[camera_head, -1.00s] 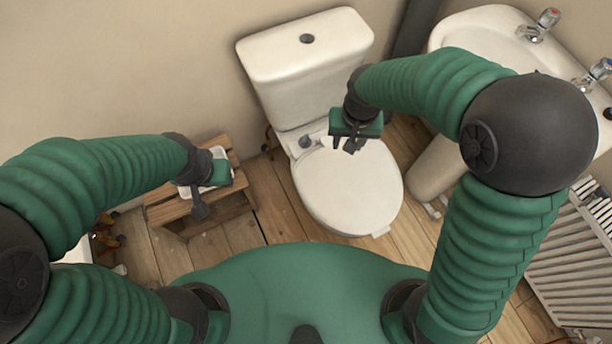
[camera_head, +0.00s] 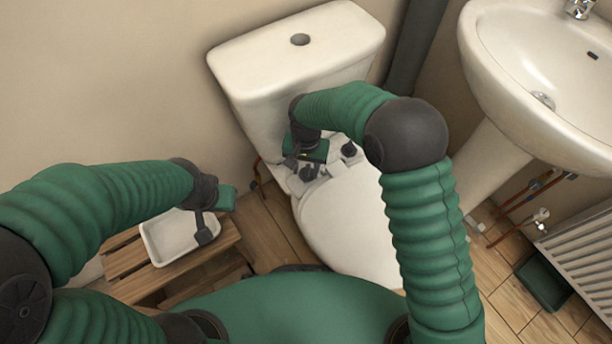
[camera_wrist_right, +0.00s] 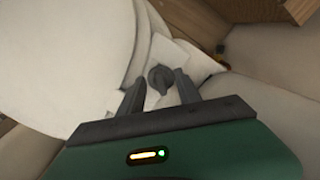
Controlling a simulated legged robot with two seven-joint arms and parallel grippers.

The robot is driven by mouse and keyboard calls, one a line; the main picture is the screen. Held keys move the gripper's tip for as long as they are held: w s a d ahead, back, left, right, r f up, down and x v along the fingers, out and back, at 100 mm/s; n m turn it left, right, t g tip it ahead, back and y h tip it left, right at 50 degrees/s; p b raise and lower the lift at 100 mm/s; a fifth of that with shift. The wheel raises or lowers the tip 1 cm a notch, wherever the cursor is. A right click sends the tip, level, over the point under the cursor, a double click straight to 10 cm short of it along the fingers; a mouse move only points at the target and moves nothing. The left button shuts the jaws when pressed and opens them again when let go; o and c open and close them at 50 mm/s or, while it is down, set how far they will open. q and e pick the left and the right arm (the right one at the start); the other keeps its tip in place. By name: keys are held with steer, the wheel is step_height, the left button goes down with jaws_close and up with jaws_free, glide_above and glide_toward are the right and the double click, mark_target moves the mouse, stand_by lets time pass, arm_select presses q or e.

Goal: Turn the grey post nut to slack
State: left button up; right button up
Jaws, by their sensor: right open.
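A dark grey winged nut (camera_wrist_right: 160,77) stands on the white hinge plate behind the toilet seat. In the right wrist view it lies just ahead of and between the fingertips of my right gripper (camera_wrist_right: 160,88), which is open and shows no contact with it. In the head view my right gripper (camera_head: 302,170) is over the left hinge area and largely hides that nut. A second dark grey nut (camera_head: 348,150) is on the right hinge. My left gripper (camera_head: 204,229) hangs over a white tray; its finger gap cannot be made out.
The white tray (camera_head: 154,246) sits on a wooden stool (camera_head: 128,257) at the left. The cistern (camera_head: 260,80) rises close behind the right gripper, and the closed toilet lid (camera_head: 350,225) is in front. A basin (camera_head: 520,95) and radiator (camera_head: 590,255) stand at the right.

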steer(key=shift+a+f, duration=0.1)
steer(key=shift+f, duration=0.85)
arm_select(q)
steer(key=shift+f, duration=0.5)
arm_select(e)
steer(key=shift+d, duration=0.2)
jaws_close()
arm_select(q)
steer(key=shift+r, duration=0.1)
arm_select(e)
steer(key=shift+r, duration=0.1)
